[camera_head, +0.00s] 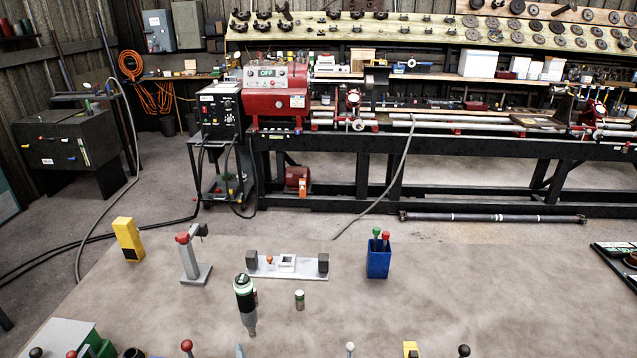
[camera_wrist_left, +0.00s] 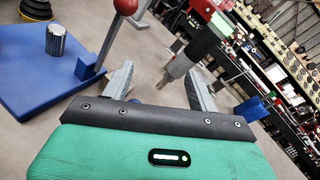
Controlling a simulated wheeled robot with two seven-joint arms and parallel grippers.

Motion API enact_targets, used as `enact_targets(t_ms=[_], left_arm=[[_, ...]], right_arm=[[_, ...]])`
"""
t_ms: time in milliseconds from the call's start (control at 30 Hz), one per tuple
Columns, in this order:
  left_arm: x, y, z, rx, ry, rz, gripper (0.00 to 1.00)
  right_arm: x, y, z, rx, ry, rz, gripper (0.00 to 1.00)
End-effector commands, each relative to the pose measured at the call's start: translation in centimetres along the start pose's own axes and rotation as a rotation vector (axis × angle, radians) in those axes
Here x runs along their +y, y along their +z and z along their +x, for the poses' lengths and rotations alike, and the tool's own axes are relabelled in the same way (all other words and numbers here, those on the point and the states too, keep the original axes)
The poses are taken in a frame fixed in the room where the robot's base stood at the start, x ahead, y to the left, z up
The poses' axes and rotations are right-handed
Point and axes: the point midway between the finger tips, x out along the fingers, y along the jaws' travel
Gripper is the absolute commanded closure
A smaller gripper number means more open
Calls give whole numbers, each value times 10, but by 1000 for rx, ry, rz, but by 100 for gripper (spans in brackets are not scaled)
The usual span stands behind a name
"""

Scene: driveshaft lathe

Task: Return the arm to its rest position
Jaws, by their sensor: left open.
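My left gripper (camera_wrist_left: 160,80) shows in the left wrist view with its two grey fingers spread apart. Its green body fills the bottom of that view. No object is clamped between the fingers. A green and black tool (camera_wrist_left: 200,52) with a metal tip appears beyond the fingers, near the right one; I cannot tell whether they touch. A similar tool (camera_head: 245,296) is upright over the table in the head view. Neither arm can be clearly made out in the head view, and my right gripper is not visible.
The table (camera_head: 450,290) has open room at right. On it are a yellow block (camera_head: 128,239), a red-topped stand (camera_head: 190,260), a white fixture (camera_head: 287,266) and a blue bin (camera_head: 378,260). Several ball-topped levers line the front edge. A red-ended lever (camera_wrist_left: 110,35) is near the left finger.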

Motion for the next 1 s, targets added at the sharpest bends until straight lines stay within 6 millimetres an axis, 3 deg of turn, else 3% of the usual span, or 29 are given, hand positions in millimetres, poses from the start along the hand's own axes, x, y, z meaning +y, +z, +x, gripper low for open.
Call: enact_targets(t_ms=[33, 200, 400, 700, 967, 1000], left_arm=[[19, 3, -6, 32, 66, -154, 41], [74, 0, -33, 131, 332, -725, 41], [113, -12, -84, 200, 695, -1321, 41], [123, -20, -148, 215, 1114, -1772, 41], [119, -17, -195, 195, 1406, -1963, 41], [122, -29, -189, 192, 1407, -1957, 41]], right_arm=[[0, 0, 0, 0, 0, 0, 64], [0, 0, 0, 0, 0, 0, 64], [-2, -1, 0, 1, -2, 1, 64], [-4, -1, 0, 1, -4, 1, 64], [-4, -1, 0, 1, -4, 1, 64], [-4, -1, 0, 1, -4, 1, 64]])
